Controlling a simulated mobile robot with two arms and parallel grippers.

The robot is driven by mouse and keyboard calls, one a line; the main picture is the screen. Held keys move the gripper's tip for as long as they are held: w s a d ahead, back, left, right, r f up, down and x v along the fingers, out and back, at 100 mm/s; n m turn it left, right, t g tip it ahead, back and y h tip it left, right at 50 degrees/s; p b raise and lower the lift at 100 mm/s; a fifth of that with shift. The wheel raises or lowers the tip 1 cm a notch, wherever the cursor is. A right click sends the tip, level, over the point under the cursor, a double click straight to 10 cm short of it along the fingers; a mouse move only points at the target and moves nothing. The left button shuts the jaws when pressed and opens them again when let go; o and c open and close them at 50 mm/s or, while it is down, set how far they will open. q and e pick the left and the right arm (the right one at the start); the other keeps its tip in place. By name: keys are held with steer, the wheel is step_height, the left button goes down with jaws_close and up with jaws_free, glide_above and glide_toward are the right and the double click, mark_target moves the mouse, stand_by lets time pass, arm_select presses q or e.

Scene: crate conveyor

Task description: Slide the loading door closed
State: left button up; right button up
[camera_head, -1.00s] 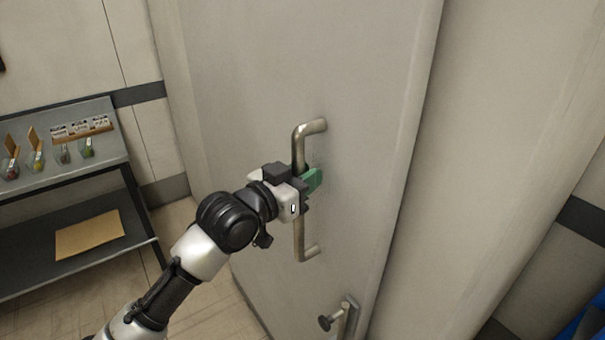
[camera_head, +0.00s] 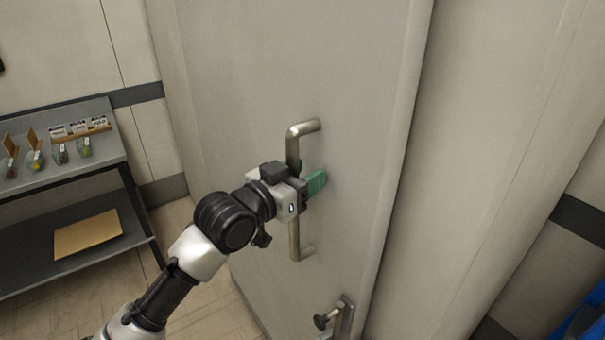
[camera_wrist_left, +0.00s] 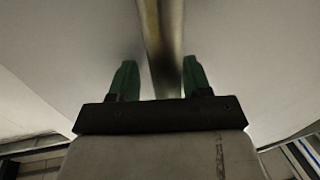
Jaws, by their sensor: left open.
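The loading door (camera_head: 235,80) is a tall pale grey panel filling the middle of the head view. A vertical metal bar handle (camera_head: 294,240) is fixed to it. My left gripper (camera_head: 314,185) is at the middle of the handle, with its green fingers toward the door. In the left wrist view the handle (camera_wrist_left: 162,50) runs between the two green fingers of my left gripper (camera_wrist_left: 155,82), which are apart. The bar is closer to the right finger. My right gripper is not in view.
A latch with a round knob (camera_head: 322,321) sits low on the door. A dark two-level shelf (camera_head: 40,255) with small bins and a cardboard sheet (camera_head: 88,234) stands at the left. A pale wall panel (camera_head: 480,150) rises right of the door. Something blue (camera_head: 585,325) shows at the lower right.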

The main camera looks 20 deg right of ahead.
arm_select(q)
steer(key=shift+a+f, duration=0.1)
steer(key=b+v, duration=0.3)
steer(key=v, duration=0.7)
steer(key=shift+s+a, duration=0.2)
steer(key=shift+a, duration=0.1)
